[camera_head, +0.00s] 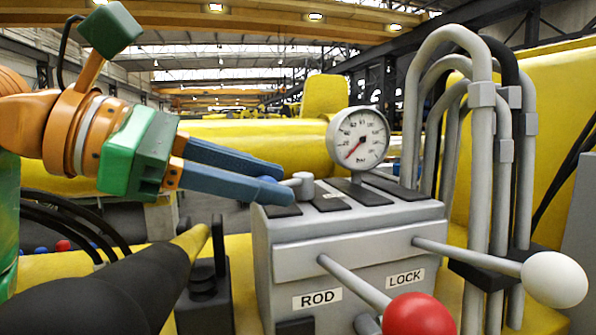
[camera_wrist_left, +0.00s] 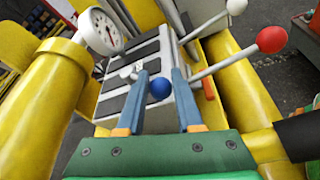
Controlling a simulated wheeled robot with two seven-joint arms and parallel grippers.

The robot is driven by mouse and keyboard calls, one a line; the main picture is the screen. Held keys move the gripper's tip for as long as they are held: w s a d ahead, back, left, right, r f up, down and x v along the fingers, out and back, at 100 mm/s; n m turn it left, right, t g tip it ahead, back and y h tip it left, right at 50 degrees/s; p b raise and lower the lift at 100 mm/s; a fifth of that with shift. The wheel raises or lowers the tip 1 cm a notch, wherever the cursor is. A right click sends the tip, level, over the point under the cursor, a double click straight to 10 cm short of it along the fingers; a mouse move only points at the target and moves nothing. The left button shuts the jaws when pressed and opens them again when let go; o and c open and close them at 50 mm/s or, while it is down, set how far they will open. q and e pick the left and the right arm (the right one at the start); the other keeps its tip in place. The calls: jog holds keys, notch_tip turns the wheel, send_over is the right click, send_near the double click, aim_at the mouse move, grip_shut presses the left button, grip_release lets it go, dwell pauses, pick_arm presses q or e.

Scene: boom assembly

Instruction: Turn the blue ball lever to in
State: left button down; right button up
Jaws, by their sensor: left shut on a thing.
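The blue ball lever shows in the left wrist view, where its blue ball (camera_wrist_left: 160,88) is between the blue fingers of my left gripper (camera_wrist_left: 161,82). In the head view my left gripper (camera_head: 272,188) reaches in from the left over the left edge of the grey valve block (camera_head: 285,240). There it is shut on the ball, which the blue fingers largely hide. A grey pivot hub (camera_head: 303,185) stands on the block's top just beyond the fingertips. No "in" label is readable. My right gripper is not in view.
A red ball lever (camera_head: 418,315) and a white ball lever (camera_head: 553,279) stick out from the block's front, by ROD and LOCK labels. A pressure gauge (camera_head: 358,139) stands behind the block. Grey pipes (camera_head: 480,150) rise on the right. Black hoses lie at lower left.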

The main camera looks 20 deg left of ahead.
pick_arm(q)
jog(key=shift+f, duration=0.65)
jog(key=c, duration=1)
grip_release()
jog(key=o, duration=0.4)
jog(key=shift+s+r, duration=0.1)
jog(key=shift+s, duration=0.25)
jog(key=shift+o, duration=0.3)
jog(key=shift+s+d+r, duration=0.1)
jog(key=shift+s+d, duration=0.1)
jog(key=shift+w+a, duration=0.15)
jog(key=shift+w, duration=0.05)
